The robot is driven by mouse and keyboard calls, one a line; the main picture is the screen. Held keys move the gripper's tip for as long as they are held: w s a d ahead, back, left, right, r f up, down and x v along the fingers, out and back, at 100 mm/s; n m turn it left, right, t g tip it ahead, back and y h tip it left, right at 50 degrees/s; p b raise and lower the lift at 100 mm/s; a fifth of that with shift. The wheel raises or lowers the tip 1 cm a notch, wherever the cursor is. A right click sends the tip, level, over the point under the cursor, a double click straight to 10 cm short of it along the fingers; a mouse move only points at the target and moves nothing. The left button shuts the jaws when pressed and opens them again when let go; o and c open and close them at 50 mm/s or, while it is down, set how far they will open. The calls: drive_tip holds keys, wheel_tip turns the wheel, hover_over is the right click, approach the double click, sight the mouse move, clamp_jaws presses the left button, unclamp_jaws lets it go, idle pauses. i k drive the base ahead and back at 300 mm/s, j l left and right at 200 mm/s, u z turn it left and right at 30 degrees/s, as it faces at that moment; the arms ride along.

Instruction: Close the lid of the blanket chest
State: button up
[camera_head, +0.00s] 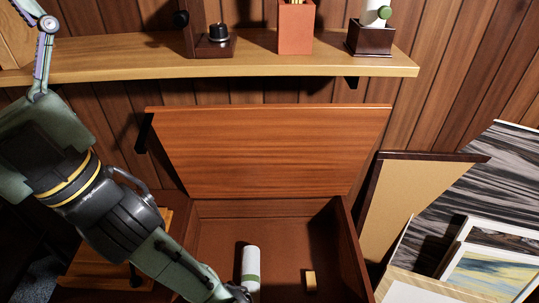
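The blanket chest (342,222) stands open below a wall shelf. Its reddish-brown lid (275,150) is raised upright at the back, near the paneled wall. Inside the chest lie a white cylinder with a green band (250,268) and a small yellowish block (310,281). My arm reaches in from the left, over the chest's left side. Its end (238,294) is at the bottom edge of the picture, near the white cylinder. The fingers are cut off or hidden, so their state does not show.
A wooden shelf (250,66) hangs above the lid, holding a dark-based item (370,38), an orange-brown box (296,28) and a small dark stand (216,42). Framed pictures (490,275) and panels (415,205) lean at the right. A wooden piece (95,262) stands at the left.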

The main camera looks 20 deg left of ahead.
sight(251, 150)
drive_tip(key=j+u, duration=0.2)
drive_tip(key=u, duration=0.3)
drive_tip(key=i+j+u, duration=0.15)
drive_tip(key=u, duration=0.3)
drive_tip(key=i+j+u, duration=0.1)
drive_tip(key=u, duration=0.4)
